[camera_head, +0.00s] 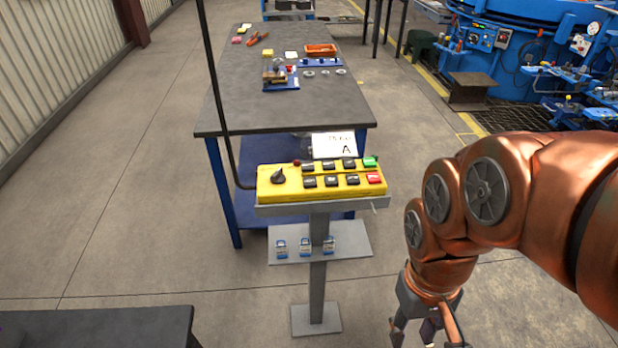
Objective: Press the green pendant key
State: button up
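The yellow pendant (284,193) lies on a grey stand in the middle of the head view. Its green key (370,161) is at the top right corner, above a red key (374,178). Several black keys and a black rotary knob (278,176) fill the rest of its face. My gripper (425,335) hangs at the bottom, right of the stand and lower in the picture than the pendant. It is well apart from the green key. Its fingers look spread with nothing seen between them, though the tips are partly cut off by the frame's lower edge.
A white card marked A (335,146) stands behind the pendant. Padlocks (305,247) sit on the stand's lower shelf (350,242). A dark workbench (240,110) with small parts is behind. A dark table (110,328) is at lower left. Blue machinery (530,60) is at upper right.

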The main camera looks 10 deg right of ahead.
grip_shut()
dwell(1.3)
